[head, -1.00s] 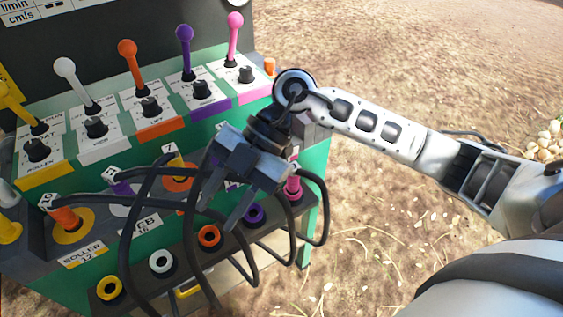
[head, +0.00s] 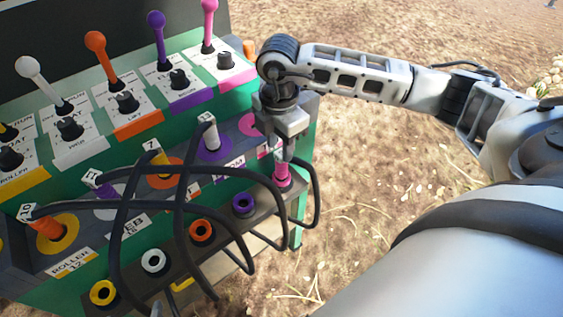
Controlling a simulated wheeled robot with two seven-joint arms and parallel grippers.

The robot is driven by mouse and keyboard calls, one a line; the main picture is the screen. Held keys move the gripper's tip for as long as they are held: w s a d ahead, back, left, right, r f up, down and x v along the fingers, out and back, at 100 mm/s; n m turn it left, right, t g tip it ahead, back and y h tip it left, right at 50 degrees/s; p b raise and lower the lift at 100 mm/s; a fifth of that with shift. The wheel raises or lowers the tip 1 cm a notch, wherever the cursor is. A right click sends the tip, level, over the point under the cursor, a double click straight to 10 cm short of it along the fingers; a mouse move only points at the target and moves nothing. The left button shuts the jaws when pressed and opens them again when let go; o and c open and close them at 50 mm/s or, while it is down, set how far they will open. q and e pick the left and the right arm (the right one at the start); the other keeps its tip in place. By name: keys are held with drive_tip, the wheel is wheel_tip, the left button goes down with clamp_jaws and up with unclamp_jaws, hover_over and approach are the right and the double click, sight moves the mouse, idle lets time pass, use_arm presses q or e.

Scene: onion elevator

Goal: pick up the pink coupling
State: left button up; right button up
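The pink coupling (head: 283,169) stands upright in the right end of the dark lower rack (head: 221,236), with a black hose looping beside it. My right gripper (head: 288,153) is directly above it, pointing down, with its fingers at or very near the coupling's top. I see the gripper nearly edge-on, so the gap between the fingers is hidden. I cannot tell whether it touches or grips the coupling.
Black hoses cross in front of the green panel. Coloured levers, such as the pink lever (head: 208,14), rise above. Open dirt lies to the right.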

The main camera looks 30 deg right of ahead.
sight(282, 168)
drive_tip(key=shift+w+d+f+p, duration=0.1)
drive_tip(key=shift+d+f+p, duration=0.05)
drive_tip(key=shift+f, duration=1.2)
drive_tip(key=shift+d+f+p, duration=0.15)
drive_tip(key=shift+f, duration=1.2)
clamp_jaws()
